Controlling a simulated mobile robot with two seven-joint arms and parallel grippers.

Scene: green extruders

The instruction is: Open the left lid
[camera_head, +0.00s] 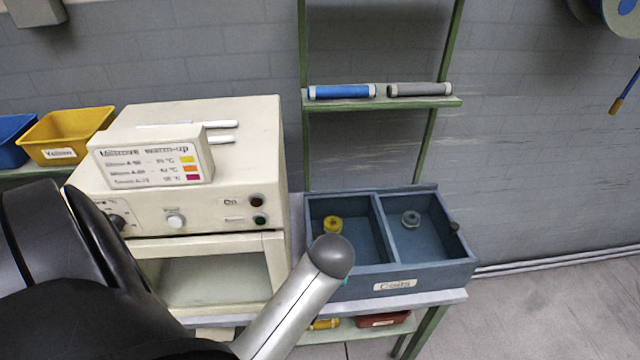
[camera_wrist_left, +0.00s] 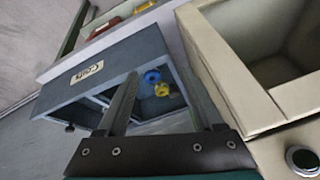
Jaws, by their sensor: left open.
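A blue-grey two-compartment box (camera_head: 425,276) labelled "Coils" stands on the bench; it also shows turned in the left wrist view (camera_wrist_left: 108,72). I cannot make out a left lid: both compartments look open from above. A yellow coil (camera_head: 333,224) lies in the left compartment, a grey-teal coil (camera_head: 411,219) in the right. A dark knob (camera_head: 454,227) is at the box's right end. My left gripper (camera_wrist_left: 155,72) is open above the box, with a blue coil (camera_wrist_left: 152,76) and the yellow coil (camera_wrist_left: 162,91) seen between its fingers. In the head view my arm hides this gripper.
A cream machine (camera_head: 215,250) with a display sign stands left of the box, close beside my left gripper. A green shelf (camera_head: 400,104) with blue and grey rolls is behind. A yellow bin (camera_head: 65,134) is far left. A red bin (camera_head: 385,320) sits below. Floor at right is clear.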

